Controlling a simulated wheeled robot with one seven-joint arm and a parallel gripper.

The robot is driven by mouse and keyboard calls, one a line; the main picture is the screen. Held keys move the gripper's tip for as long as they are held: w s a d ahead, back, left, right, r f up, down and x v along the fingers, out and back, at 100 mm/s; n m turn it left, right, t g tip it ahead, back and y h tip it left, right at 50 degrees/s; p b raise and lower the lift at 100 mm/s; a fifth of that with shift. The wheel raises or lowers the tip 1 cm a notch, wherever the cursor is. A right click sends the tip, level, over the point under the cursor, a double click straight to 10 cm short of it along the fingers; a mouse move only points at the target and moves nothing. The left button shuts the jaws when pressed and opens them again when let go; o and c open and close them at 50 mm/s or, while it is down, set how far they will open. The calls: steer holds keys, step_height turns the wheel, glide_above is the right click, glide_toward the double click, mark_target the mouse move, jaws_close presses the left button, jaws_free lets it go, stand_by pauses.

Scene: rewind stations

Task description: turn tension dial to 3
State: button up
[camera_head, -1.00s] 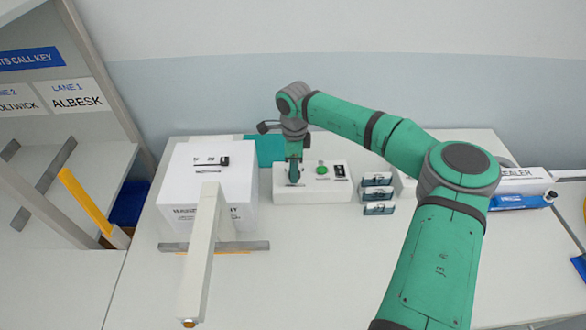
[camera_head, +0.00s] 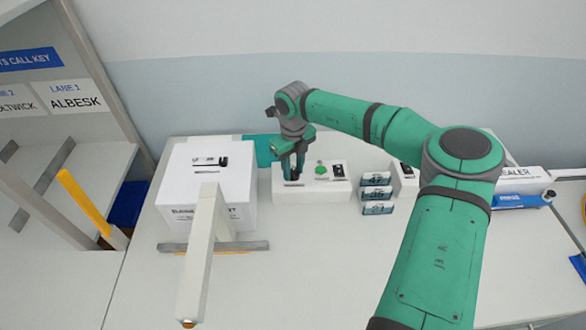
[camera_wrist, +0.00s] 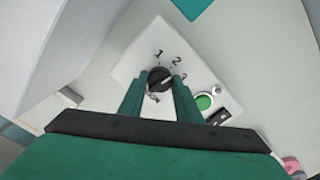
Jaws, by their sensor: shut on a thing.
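The black tension dial (camera_wrist: 158,78) sits on a white box (camera_wrist: 135,70), with the printed numbers 1, 2 and 3 around it in the wrist view. The 3 is partly covered by a finger. A pale mark shows on the dial's face, but I cannot read its setting surely. My gripper (camera_wrist: 160,80) is shut on the dial, one green finger on each side. In the head view my gripper (camera_head: 293,178) reaches down onto the left part of the white box (camera_head: 325,195) and mostly hides the dial.
A green button (camera_head: 320,170) and a black switch (camera_head: 338,171) are just right of the dial. Several numbered blocks (camera_head: 376,194) stand to the right.

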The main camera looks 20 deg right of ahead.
mark_target(294, 170)
steer(key=m, duration=0.3)
steer(key=shift+s+d+m, duration=0.15)
steer(key=shift+d+m, duration=0.05)
steer(key=shift+m, duration=1.9)
steer(key=shift+a, duration=0.1)
steer(key=o, duration=1.1)
steer(key=shift+c, duration=0.2)
step_height(294, 170, up, 11)
steer(key=shift+f, duration=0.1)
